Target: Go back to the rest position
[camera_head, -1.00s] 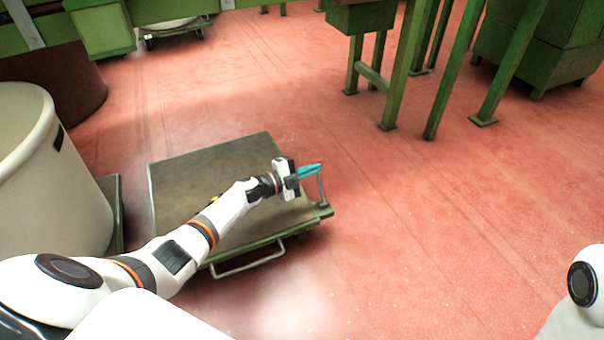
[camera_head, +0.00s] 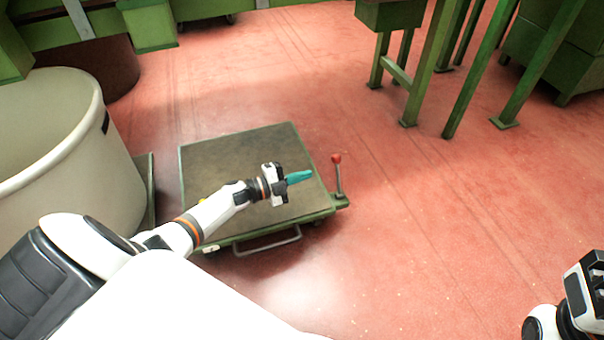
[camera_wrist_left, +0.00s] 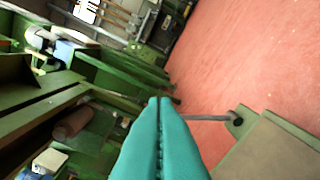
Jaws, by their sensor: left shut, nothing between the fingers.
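My left gripper (camera_head: 300,177) has teal fingers and shows in the head view over the flat platform of a green cart (camera_head: 222,160). Its fingers are closed together with nothing between them. In the left wrist view the teal fingers (camera_wrist_left: 160,110) reach up from the bottom edge, pressed side by side. My left arm comes in from the lower left. Part of my right arm shows at the lower right edge of the head view, but its fingers are out of the picture.
A large cream tub (camera_head: 62,150) stands left of the cart. A lever with a red knob (camera_head: 337,160) rises at the cart's right corner. Green machine legs (camera_head: 480,70) stand at the back right. The red floor (camera_head: 430,230) is clear on the right.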

